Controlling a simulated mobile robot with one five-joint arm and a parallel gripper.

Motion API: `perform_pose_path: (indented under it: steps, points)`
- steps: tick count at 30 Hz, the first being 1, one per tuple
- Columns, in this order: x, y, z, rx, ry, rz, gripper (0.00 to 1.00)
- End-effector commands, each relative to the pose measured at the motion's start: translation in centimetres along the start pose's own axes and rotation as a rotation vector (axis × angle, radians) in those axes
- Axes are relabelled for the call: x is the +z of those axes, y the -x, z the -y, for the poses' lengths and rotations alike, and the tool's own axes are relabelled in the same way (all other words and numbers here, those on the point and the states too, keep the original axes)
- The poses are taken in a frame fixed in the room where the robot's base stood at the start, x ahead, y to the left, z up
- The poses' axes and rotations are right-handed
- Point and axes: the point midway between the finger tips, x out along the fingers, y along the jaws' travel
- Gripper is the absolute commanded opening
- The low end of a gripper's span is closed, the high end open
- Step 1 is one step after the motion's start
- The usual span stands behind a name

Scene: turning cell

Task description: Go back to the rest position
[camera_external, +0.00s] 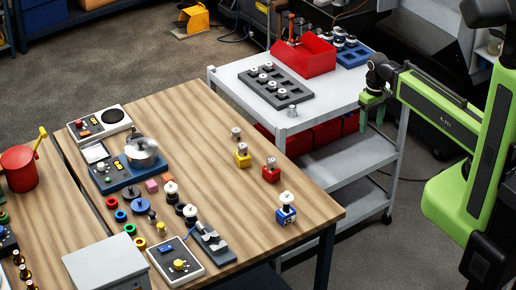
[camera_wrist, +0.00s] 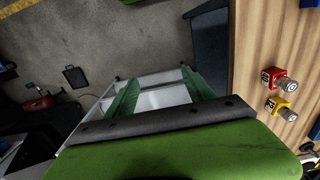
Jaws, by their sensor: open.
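My gripper (camera_external: 373,108) is at the end of my green arm, which reaches in from the right. It hangs at the right side of the white cart (camera_external: 235,88), fingers pointing down. In the wrist view my gripper (camera_wrist: 160,93) shows two green fingers spread apart with nothing between them. The pale cart shelves (camera_wrist: 160,97) show behind the fingers. The gripper looks apart from the cart, though its exact distance is hard to tell.
A grey tray (camera_external: 296,93) with metal parts, a red bin (camera_external: 324,58) and a blue tray (camera_external: 364,59) stand on the cart. The wooden table (camera_external: 215,180) holds red, yellow and blue blocks with metal parts. Grey floor is clear around the cart's right.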

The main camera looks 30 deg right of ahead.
Motion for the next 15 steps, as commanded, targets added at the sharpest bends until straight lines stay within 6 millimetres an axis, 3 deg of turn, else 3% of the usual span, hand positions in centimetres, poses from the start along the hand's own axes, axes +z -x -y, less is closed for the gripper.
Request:
perform_pose_path:
  steps: [5, 9, 12, 15]
  points:
    - [0.0, -2.7, 0.1, -0.001, 0.002, 0.0, 0.62]
    - [0.0, -7.6, 0.1, -0.001, 0.003, 0.0, 0.62]
    - [0.0, -10.1, 0.1, -0.002, 0.003, -0.001, 0.62]
    - [0.0, -10.2, 0.1, -0.002, 0.004, -0.001, 0.62]
